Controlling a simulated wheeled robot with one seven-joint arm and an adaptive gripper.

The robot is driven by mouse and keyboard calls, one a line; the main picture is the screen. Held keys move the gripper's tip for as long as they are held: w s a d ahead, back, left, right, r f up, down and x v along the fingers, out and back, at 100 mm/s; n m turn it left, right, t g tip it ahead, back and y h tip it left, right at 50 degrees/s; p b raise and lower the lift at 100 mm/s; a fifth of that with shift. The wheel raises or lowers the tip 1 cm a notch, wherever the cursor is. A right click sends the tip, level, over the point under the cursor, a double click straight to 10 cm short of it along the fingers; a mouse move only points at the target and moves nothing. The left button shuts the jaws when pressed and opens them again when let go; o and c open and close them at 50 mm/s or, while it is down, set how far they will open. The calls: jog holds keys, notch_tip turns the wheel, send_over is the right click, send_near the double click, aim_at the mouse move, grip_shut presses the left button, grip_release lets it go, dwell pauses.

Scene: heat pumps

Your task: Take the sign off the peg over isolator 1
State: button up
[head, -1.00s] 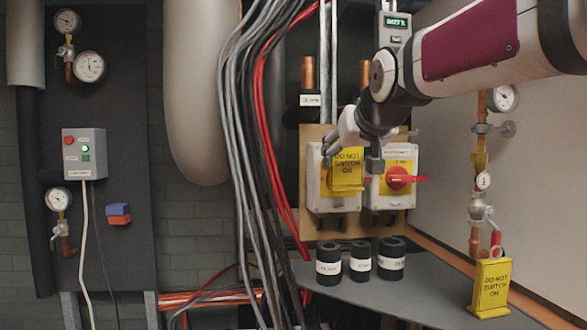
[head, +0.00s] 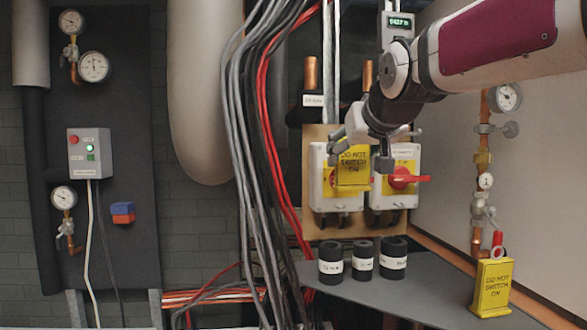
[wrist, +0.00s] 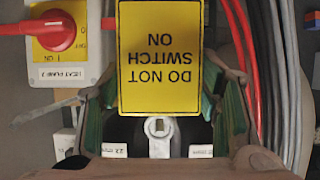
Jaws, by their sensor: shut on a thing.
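The yellow "DO NOT SWITCH ON" sign (head: 353,169) hangs in front of the left isolator (head: 325,191), covering much of its front. My gripper (head: 366,148) is shut on the sign near its upper part. In the wrist view the sign (wrist: 158,50) appears upside down between the green-padded fingers of my gripper (wrist: 155,100).
Red, grey and black cables (head: 262,110) run close to the left. Dark labelled pipe stubs (head: 363,258) stand on the shelf (head: 430,285) below. Bare shelf lies between.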

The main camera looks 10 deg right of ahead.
aim_at(365, 152)
jog(key=shift+s+r+p, duration=0.15)
jog(key=shift+s+p, duration=0.35)
jog(key=shift+s, duration=2.45)
